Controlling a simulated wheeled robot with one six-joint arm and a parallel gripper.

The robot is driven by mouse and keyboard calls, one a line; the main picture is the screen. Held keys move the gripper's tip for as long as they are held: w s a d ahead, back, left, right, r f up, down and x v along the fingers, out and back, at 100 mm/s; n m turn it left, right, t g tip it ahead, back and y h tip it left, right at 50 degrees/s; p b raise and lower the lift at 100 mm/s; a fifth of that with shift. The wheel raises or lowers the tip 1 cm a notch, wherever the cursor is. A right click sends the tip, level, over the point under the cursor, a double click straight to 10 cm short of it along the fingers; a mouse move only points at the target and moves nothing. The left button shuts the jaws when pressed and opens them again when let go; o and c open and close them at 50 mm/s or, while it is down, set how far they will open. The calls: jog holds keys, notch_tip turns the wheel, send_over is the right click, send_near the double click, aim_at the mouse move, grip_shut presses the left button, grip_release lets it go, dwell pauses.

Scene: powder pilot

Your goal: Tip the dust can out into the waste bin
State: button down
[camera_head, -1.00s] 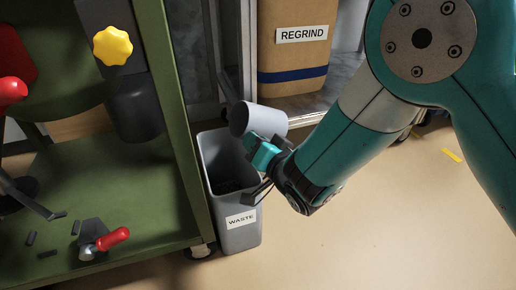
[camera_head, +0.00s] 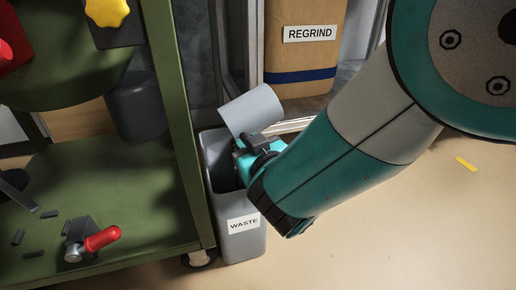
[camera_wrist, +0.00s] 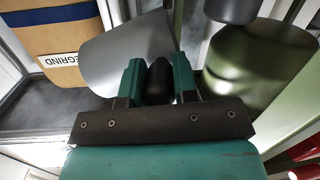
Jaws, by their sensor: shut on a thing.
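The dust can (camera_head: 252,110) is a plain light grey cylinder, held tilted above the back of the waste bin's mouth. Its open end and contents are not visible. The waste bin (camera_head: 243,246) is a tall grey bin with a WASTE label, standing on the floor. My gripper (camera_head: 240,152) is over the bin opening, just below the can, and partly hides the bin's inside. In the wrist view, my gripper (camera_wrist: 158,80) is shut on a dark grip of the can, and the can's grey body (camera_wrist: 115,55) shows beyond the fingers.
A green cart (camera_head: 182,130) stands close left of the bin; a red-handled tool (camera_head: 100,239) and dark pieces lie on its lower shelf. A brown REGRIND container (camera_head: 303,62) stands behind, on a grey platform.

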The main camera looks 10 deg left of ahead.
jog(key=n, duration=0.2)
jog(key=s+a+n, duration=0.1)
jog(key=shift+a+f+n+t+h, duration=0.1)
jog(key=shift+n+t+h, duration=0.2)
jog(key=shift+n+t, duration=0.1)
jog(key=shift+w, duration=0.1)
dwell(2.4)
